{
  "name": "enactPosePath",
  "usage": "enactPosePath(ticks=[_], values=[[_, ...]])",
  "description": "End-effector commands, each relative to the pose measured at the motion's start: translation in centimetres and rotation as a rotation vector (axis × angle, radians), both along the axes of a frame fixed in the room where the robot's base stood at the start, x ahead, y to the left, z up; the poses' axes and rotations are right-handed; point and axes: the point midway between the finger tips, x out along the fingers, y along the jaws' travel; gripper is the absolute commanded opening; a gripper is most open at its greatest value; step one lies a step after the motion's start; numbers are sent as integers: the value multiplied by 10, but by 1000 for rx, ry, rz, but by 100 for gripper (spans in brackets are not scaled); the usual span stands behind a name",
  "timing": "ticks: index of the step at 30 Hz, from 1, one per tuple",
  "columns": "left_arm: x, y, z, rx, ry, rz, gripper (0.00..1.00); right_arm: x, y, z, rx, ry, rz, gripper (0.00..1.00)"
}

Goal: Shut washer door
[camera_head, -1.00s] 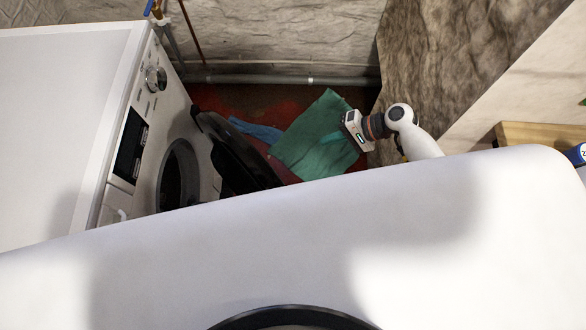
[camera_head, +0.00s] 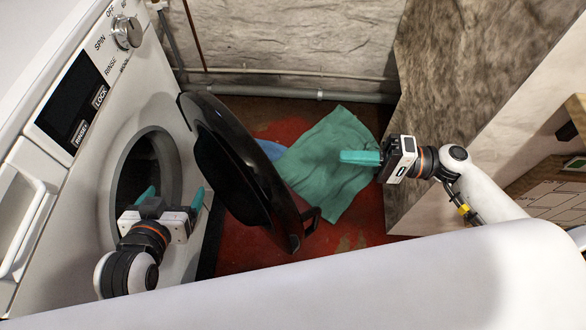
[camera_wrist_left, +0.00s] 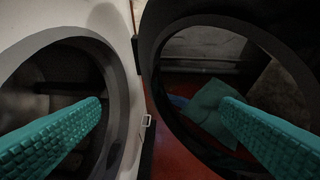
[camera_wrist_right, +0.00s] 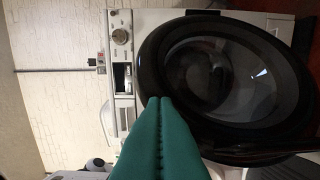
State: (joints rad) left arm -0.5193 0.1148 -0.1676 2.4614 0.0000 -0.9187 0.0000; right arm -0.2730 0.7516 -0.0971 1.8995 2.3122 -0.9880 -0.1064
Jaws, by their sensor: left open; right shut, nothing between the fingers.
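The white washer (camera_head: 95,120) stands at the left in the head view, its round opening (camera_head: 140,180) facing right. Its black round door (camera_head: 240,165) is swung wide open; it also shows in the left wrist view (camera_wrist_left: 157,60) and fills much of the right wrist view (camera_wrist_right: 160,60). My left gripper (camera_head: 172,193) is open in front of the opening, between the washer front and the door; its teal fingers (camera_wrist_left: 160,115) are apart with nothing between them. My right gripper (camera_head: 345,157) is shut and empty, to the right of the door, on the door's outer side and seemingly apart from it.
A green cloth (camera_head: 325,170) and a blue cloth (camera_head: 270,149) lie on the red floor behind the door. A rock-like wall (camera_head: 450,80) rises at the right, beside a wooden box (camera_head: 550,190). A pipe (camera_head: 290,93) runs along the back wall.

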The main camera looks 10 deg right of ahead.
Motion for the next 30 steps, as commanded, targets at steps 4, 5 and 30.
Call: enactPosePath(ticks=[4, 5, 30], values=[[6, -3, 6, -12, -48, -4, 86, 8, 25, 1, 2, -3, 2, 0], [7, -3, 7, -14, -59, -4, 86, 9, 31, 1, 2, -4, 4, 0], [9, -5, 10, -20, -81, -6, 86, 7, 122, 0, -1, 1, 0, 0]])
